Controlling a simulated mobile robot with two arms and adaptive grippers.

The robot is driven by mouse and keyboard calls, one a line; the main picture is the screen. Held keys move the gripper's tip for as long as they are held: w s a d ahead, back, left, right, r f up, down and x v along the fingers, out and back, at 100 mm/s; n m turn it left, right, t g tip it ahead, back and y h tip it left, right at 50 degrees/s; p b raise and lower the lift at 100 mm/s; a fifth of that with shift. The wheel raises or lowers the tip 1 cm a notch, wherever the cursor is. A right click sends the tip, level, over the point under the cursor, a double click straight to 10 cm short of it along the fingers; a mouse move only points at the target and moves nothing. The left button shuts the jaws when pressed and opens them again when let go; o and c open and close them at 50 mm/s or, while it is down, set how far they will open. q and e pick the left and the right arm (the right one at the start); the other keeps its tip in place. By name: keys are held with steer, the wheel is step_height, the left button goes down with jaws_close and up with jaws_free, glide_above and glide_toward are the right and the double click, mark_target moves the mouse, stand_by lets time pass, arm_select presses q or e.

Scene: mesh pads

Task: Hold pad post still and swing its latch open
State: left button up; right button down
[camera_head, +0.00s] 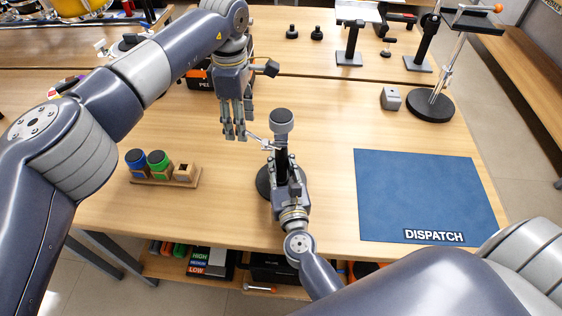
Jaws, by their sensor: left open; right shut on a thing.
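The pad post stands upright on the table, with a black shaft (281,141), a round black base (263,183) and a grey, dark-topped pad head (281,121). A thin silver lever, apparently the latch (257,141), sticks out left from below the head. My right gripper (282,165) comes from the front and is shut on the post's shaft, hiding its lower part. My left gripper (235,133) points down, open and empty, just left of the post, close to the lever's outer end. I cannot tell whether it touches the lever.
A wooden holder (191,180) with blue and green-banded round pads sits at left. A blue DISPATCH mat (425,195) lies at right, bare. A grey block (390,98) and a stand with a round black base (431,106) are behind it. Black knobs (292,31) stand at the back.

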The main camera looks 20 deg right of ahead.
steer(key=shift+s+f, duration=0.15)
steer(key=shift+f, duration=0.3)
steer(key=c, duration=1.4)
jaws_free()
steer(key=shift+r, duration=0.15)
arm_select(q)
step_height(320, 180, up, 12)
steer(key=shift+f, duration=0.2)
arm_select(e)
steer(key=shift+o, duration=0.9)
steer(key=shift+r, duration=0.1)
